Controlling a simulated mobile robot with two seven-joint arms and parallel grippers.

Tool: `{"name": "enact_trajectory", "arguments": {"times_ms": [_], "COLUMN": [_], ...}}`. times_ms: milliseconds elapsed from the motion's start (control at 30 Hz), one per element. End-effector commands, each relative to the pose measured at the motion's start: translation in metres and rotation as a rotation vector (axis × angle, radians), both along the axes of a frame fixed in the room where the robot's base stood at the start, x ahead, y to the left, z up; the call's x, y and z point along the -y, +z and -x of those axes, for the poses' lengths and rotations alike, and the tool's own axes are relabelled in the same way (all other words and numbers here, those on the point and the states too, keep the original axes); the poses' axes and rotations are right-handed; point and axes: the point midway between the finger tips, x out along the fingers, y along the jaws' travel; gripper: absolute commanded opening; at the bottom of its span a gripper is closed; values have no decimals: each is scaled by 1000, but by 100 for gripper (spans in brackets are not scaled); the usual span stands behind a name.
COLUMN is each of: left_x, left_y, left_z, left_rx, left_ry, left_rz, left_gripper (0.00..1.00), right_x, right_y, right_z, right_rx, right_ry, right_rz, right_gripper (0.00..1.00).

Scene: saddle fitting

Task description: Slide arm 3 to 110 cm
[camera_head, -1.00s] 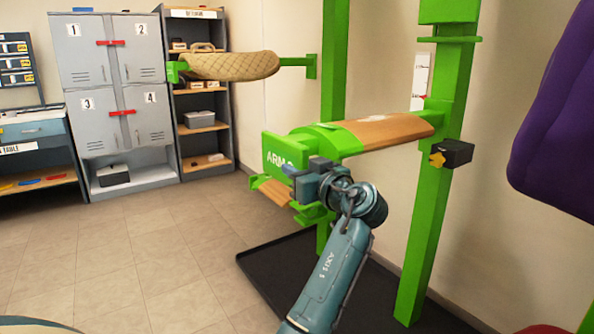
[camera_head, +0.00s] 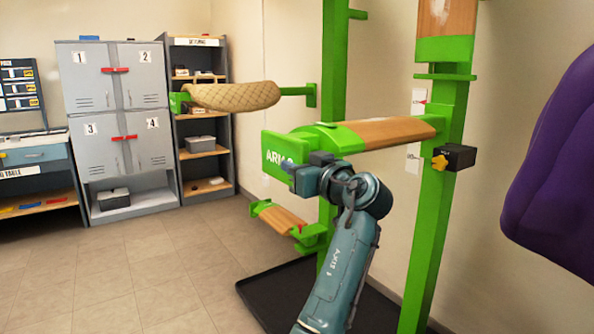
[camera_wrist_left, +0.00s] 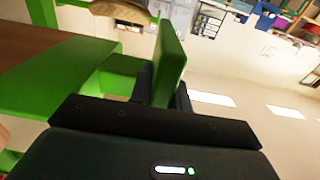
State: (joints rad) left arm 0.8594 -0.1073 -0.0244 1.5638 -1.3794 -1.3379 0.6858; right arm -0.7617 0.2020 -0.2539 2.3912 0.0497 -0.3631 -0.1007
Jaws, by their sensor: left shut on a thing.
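Arm 3 (camera_head: 385,133) is a green bracket with a brown wooden top, reaching from the green post (camera_head: 427,230) at right to a green end plate (camera_head: 275,150). The plate reads "ARM"; the number is partly hidden by my gripper. My left gripper (camera_head: 297,172) is shut on the end plate's edge. In the left wrist view the dark jaws (camera_wrist_left: 163,88) are on both sides of the green plate (camera_wrist_left: 172,58). A black box with a yellow knob (camera_head: 440,162) sits on the post at arm height. A white scale strip (camera_head: 418,98) behind carries a red mark; its figures are unreadable. My right gripper is out of view.
Another wooden-topped arm (camera_head: 280,214) is below arm 3, and a further one (camera_head: 446,17) is high on the post. A tan quilted saddle (camera_head: 235,95) rests on a green arm behind. A purple form (camera_head: 555,165) is close at right. A black tray (camera_head: 268,300) lies on the floor.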

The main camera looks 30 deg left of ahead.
Motion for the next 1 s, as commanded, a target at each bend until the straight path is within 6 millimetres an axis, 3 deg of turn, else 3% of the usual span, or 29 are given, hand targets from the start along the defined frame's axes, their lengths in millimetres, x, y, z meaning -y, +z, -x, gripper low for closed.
{"name": "enact_trajectory", "arguments": {"times_ms": [33,67,300,667,1000], "left_x": [0,0,0,8,72], "left_y": [-2,-2,-2,-3,-3], "left_z": [0,0,0,2,29], "left_rx": [-2,-2,-2,-3,-2], "left_ry": [0,0,0,-1,-4], "left_rz": [1,1,2,4,6], "left_gripper": [0,20,39,40,40], "right_x": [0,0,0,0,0], "right_y": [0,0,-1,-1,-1], "right_z": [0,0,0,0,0], "right_rx": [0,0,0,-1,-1], "right_ry": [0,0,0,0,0], "right_rz": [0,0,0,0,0], "right_gripper": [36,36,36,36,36]}}
